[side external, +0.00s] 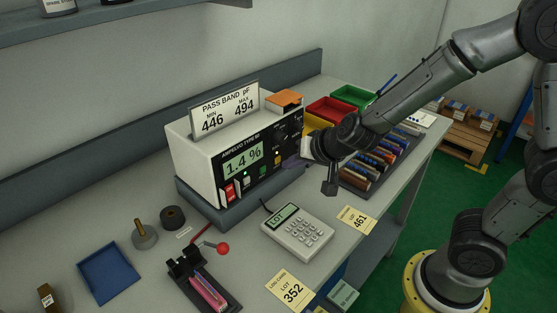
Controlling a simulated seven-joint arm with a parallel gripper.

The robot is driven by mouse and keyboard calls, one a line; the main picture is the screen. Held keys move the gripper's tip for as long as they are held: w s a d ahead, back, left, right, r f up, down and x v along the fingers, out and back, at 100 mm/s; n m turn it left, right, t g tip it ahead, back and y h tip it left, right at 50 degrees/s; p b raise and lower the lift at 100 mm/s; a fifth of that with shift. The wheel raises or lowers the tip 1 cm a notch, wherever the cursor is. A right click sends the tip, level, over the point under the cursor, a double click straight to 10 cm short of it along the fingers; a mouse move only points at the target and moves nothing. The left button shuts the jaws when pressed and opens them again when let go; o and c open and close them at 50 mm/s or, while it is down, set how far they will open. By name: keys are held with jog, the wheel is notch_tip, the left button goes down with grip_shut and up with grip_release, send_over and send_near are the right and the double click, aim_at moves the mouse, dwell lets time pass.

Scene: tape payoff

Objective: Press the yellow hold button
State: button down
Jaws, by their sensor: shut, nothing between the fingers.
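A white tester (190,155) with a black front panel stands on the bench, its display reading 1.4 %. A red rocker switch (230,191) sits at the panel's lower left, with a small green light nearby. Small controls continue along the panel to the right. My wrist is close to the panel's right end.
A keypad (297,232) lies in front of the tester. A red-knobbed lever fixture (205,275) and a blue tray (108,272) are at left. A rack of reels (372,170) and coloured bins (332,110) stand at right. A pass band sign (225,108) tops the tester.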

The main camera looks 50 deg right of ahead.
jog(key=shift+s, duration=0.1)
jog(key=s, duration=0.5)
dwell(0.6)
dwell(0.4)
jog(key=s+r+n+t+y, duration=0.2)
jog(key=s+r+n+y, duration=0.15)
jog(key=r, duration=1.05)
jog(key=s+d+f+n+g+h, duration=0.1)
jog(key=s+f+n+g, duration=0.1)
jog(key=s, duration=0.5)
jog(key=s+d+f+n+g+h, duration=0.1)
jog(key=s+f+n+g, duration=0.1)
jog(key=s, duration=0.5)
jog(key=shift+d+f+n+g, duration=0.25)
jog(key=shift+d+n+g, duration=0.15)
jog(key=shift+n+g, duration=0.25)
